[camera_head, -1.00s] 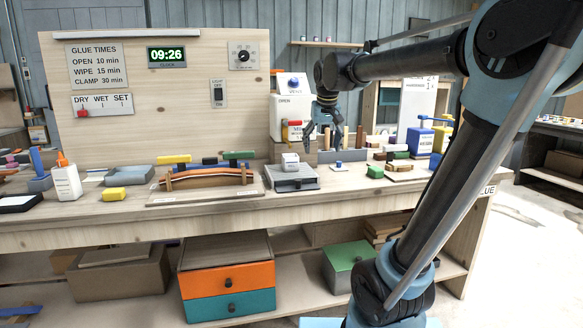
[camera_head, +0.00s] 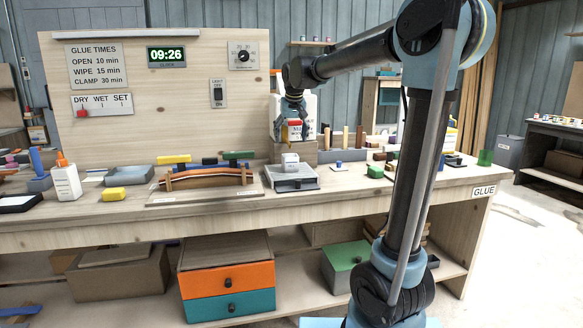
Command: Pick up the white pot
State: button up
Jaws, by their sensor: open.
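A small white pot (camera_head: 290,161) stands upright on a grey scale-like device (camera_head: 292,178) near the middle of the bench. My gripper (camera_head: 292,134) is open, pointing down, above the pot in the picture and apart from it. It overlaps the white box-shaped unit behind, so its depth relative to the pot is hard to tell. No object shows between its fingers.
A clamped, curved striped strip (camera_head: 207,177) lies left of the device. A white glue bottle (camera_head: 66,180) and yellow block (camera_head: 128,193) are farther left. A tall white unit (camera_head: 312,112) stands behind.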

aim_at(290, 156)
jog(key=x, duration=1)
jog(key=shift+d+f, duration=0.1)
jog(key=shift+d, duration=0.15)
jog(key=c, duration=1.3)
